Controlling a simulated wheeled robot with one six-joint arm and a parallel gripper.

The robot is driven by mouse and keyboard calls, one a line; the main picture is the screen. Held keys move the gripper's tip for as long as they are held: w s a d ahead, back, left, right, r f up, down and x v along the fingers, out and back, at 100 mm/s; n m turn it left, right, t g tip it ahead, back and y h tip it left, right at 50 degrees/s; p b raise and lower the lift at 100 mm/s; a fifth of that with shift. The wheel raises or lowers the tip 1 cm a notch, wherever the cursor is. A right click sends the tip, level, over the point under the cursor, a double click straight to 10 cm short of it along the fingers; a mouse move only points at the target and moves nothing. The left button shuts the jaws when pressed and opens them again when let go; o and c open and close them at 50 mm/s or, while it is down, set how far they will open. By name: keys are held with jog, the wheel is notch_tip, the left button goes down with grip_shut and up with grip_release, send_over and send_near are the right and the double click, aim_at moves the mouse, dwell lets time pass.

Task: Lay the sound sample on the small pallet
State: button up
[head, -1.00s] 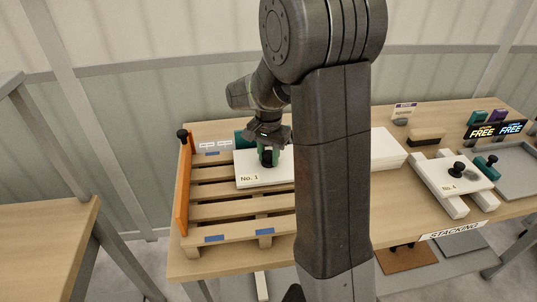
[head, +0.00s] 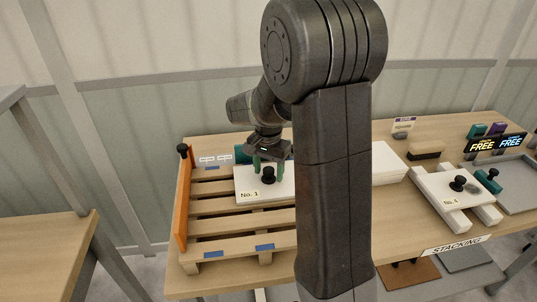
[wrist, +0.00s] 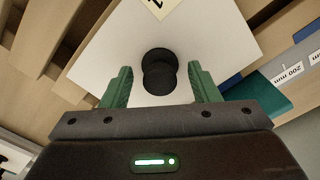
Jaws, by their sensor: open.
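A white plate marked "No. 1" (head: 250,195) with a black knob (head: 268,176) on top lies flat on the slatted wooden pallet (head: 239,248). It covers part of the pallet's middle and back, and my arm hides its right end. My gripper (head: 268,163) is open just above the plate. In the wrist view the green fingers of my gripper (wrist: 158,80) stand apart on both sides of the knob (wrist: 159,70), with gaps. A second white plate with a knob (head: 440,187) rests on two white bars at the right; its number is too small to be sure of.
An orange board (head: 183,205) with a black knob stands along the pallet's left edge. A teal block (head: 242,152) is at the back. White sheets or plates (head: 387,163) are stacked right of my arm. A brush (head: 424,151) and a grey tray (head: 517,180) lie farther right.

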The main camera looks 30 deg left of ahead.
notch_tip(320, 180, up, 13)
dwell(0.3)
jog(key=shift+f, duration=0.1)
notch_tip(320, 180, down, 14)
jog(key=shift+r, duration=0.4)
dwell(0.4)
jog(key=shift+r, duration=0.1)
